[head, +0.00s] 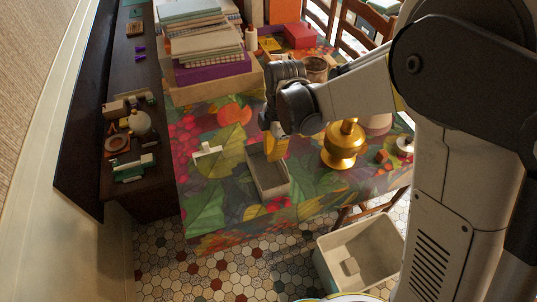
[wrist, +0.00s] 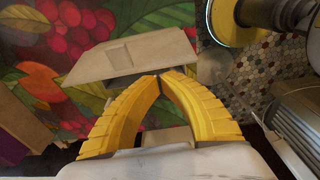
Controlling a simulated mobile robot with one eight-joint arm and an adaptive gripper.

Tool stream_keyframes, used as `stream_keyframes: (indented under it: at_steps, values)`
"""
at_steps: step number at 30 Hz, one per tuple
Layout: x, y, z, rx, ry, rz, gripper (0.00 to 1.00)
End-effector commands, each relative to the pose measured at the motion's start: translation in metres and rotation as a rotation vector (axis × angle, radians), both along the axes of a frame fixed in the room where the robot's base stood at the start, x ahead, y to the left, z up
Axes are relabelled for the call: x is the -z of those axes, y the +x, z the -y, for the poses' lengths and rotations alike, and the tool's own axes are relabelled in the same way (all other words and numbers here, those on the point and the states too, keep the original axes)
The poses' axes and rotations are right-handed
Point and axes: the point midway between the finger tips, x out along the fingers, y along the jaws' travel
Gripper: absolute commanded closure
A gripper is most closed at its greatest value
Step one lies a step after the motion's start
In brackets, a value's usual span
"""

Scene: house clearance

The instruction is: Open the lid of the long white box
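A long pale box (head: 287,185) lies on the flowered tablecloth near the table's front edge. Its top shows a grey recessed area within a pale rim; I cannot tell whether this is a lid or the inside. My gripper (head: 277,153) with yellow fingers is over the box's far end. In the wrist view, the fingertips of my gripper (wrist: 160,76) meet, close to the lower edge of a pale panel (wrist: 125,57) with a small rectangular mark. The panel seems to belong to the box. A dark gap shows below it. Nothing is visibly held between the fingers.
A brass lamp-like vessel (head: 344,145) stands close to the right of the box. A small white piece (head: 207,151) lies to the left. A beige bin (head: 388,239) stands on the tiled floor.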

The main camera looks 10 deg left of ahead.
Motion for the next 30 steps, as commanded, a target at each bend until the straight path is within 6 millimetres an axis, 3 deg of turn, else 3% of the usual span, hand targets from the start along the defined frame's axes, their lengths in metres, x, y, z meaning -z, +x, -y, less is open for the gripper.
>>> stream_keyframes:
  at_steps: [30]
  values:
    - [-0.006, 0.008, 0.016, 0.003, 0.146, -0.072, 1.0]
